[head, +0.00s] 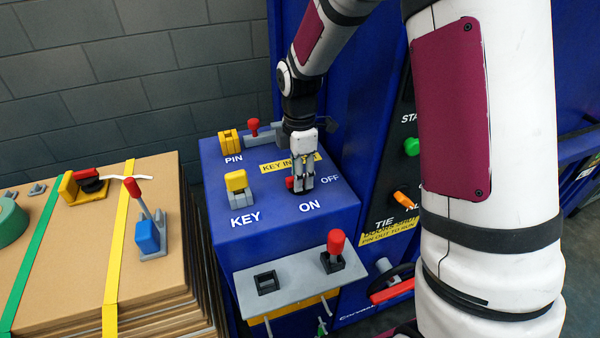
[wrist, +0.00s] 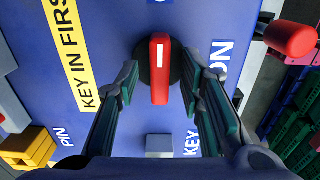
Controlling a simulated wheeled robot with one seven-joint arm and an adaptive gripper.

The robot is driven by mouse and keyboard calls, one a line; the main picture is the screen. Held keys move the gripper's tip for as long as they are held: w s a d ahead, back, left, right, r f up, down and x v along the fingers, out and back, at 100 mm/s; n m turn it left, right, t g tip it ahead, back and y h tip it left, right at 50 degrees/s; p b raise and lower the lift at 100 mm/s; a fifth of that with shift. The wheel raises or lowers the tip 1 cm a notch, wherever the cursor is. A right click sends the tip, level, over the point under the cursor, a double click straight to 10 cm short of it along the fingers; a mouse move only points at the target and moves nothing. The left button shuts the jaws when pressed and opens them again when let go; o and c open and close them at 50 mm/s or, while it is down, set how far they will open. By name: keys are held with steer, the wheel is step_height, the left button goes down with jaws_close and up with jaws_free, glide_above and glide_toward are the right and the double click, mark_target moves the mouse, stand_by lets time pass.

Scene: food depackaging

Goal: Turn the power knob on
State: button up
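The power knob (wrist: 160,68) is a red bar with a white mark on a round black base, on the blue panel top. In the wrist view the bar stands upright in the picture, its white mark towards the top edge, away from the "ON" label (wrist: 222,60) at right. In the head view a small red part of the knob (head: 290,184) shows beside my gripper (head: 302,188), which hides the rest. My gripper points down over the knob. Its two fingers are apart, one on each side of the bar, with gaps visible on both sides in the wrist view.
A yellow key piece (head: 236,183) and a yellow pin block (head: 229,140) stand left on the panel. A red-knobbed lever (head: 336,243) rises from the front shelf. Strapped cardboard (head: 90,230) is stacked at left. A taller blue cabinet stands behind at right.

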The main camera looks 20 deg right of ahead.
steer(key=shift+f, duration=0.1)
jaws_close()
steer(key=shift+m, duration=0.3)
steer(key=m, duration=0.3)
steer(key=shift+m, duration=0.3)
steer(key=m, duration=0.4)
steer(key=shift+m, duration=0.3)
steer(key=m, duration=0.4)
steer(key=shift+m, duration=0.3)
steer(key=shift+m+p, duration=0.35)
steer(key=shift+m, duration=1.85)
